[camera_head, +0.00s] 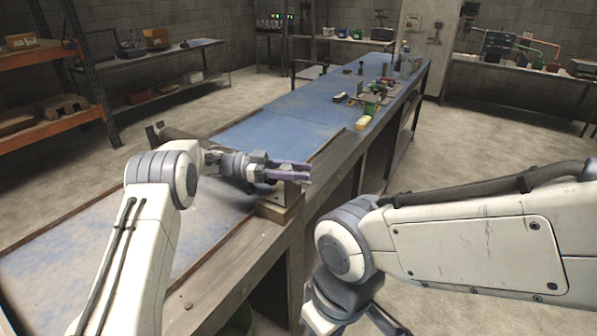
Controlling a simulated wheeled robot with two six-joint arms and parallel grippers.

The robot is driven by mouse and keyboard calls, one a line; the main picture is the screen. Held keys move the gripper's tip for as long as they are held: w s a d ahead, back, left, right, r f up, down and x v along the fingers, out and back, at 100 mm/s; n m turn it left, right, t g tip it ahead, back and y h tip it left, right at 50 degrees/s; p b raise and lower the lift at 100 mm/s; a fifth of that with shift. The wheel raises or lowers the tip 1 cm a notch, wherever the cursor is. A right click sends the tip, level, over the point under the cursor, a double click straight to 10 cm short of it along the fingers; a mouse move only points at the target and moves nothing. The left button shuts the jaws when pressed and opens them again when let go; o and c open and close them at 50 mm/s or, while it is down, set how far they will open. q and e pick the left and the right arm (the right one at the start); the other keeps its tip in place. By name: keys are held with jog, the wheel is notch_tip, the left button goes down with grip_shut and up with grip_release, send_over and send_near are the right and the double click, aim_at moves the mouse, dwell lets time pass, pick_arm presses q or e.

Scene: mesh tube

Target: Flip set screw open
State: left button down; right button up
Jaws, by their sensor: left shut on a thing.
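My left gripper (292,172) reaches in over the near edge of the long workbench. Its purple-grey fingers point right and are closed on a small part at the top of a metal-and-wood fixture (284,194). The fingers cover that part, so its shape is hidden; I cannot make out the set screw itself or which way it is turned. A dark tube-like piece (185,142) shows behind my left arm, partly hidden by it.
The blue-topped workbench (275,128) runs away to the back right, with a raised wooden rim. Several small tools and a yellow item (362,122) lie farther along it. Shelves (45,60) stand at the left. The concrete floor right of the bench is clear.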

pick_arm(q)
jog(key=shift+s+m+g, duration=0.15)
jog(key=shift+m+g, duration=0.45)
jog(key=shift+g, duration=0.3)
pick_arm(e)
jog(key=shift+f, duration=0.25)
pick_arm(q)
jog(key=shift+r+g+y, duration=0.1)
jog(key=shift+g+y, duration=0.2)
jog(key=c, duration=0.5)
grip_release()
jog(key=v, duration=0.7)
jog(key=shift+a+b, duration=0.2)
jog(key=shift+b, duration=0.2)
pick_arm(e)
jog(key=shift+w+d+f, duration=0.15)
jog(key=shift+w+d, duration=0.5)
jog(key=shift+d, duration=0.05)
